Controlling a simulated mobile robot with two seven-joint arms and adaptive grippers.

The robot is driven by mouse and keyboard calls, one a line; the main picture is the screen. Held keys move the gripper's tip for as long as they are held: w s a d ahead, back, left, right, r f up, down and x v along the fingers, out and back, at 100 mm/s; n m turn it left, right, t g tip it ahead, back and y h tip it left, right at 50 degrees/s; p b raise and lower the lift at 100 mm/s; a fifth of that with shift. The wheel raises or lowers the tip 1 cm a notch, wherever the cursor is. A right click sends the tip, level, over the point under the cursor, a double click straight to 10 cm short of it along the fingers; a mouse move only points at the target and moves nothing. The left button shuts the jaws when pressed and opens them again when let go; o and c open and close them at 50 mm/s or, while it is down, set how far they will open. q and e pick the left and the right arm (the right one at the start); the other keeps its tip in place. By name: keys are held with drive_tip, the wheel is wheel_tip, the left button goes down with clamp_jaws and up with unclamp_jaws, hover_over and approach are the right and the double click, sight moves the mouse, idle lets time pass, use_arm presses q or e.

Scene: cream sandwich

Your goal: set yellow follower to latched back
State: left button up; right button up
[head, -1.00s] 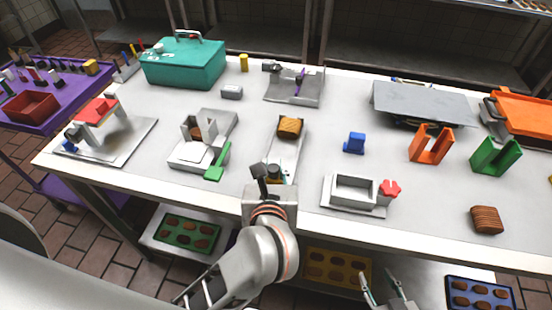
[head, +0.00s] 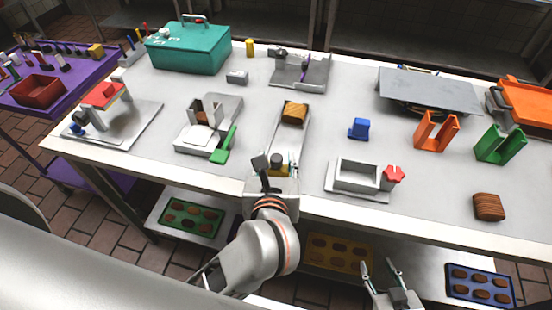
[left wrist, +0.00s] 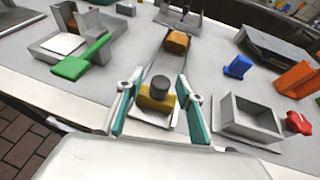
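The yellow follower (left wrist: 154,103) is a yellow block with a dark round knob on top. It sits at the near end of a narrow grey channel tray (head: 290,144); in the head view my gripper partly covers the follower (head: 279,171). A brown-orange loaf-shaped piece (head: 295,113) lies at the tray's far end, with bare channel between. My left gripper (left wrist: 160,88) is open, its teal-padded fingers on either side of the follower. Whether a finger touches it I cannot tell. My right gripper (head: 382,268) is open and empty, low in front of the table.
Left of the tray stands a grey fixture with a green handle (head: 224,145). To the right are a grey open box fixture (head: 357,178) with a red knob (head: 394,175) and a blue block (head: 359,128). The tabletop (head: 325,120) between the tray and the blue block is clear.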

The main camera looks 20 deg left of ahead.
use_arm(q)
drive_tip(key=v, duration=0.7)
drive_tip(key=shift+s, duration=0.3)
drive_tip(key=shift+d+r, duration=0.1)
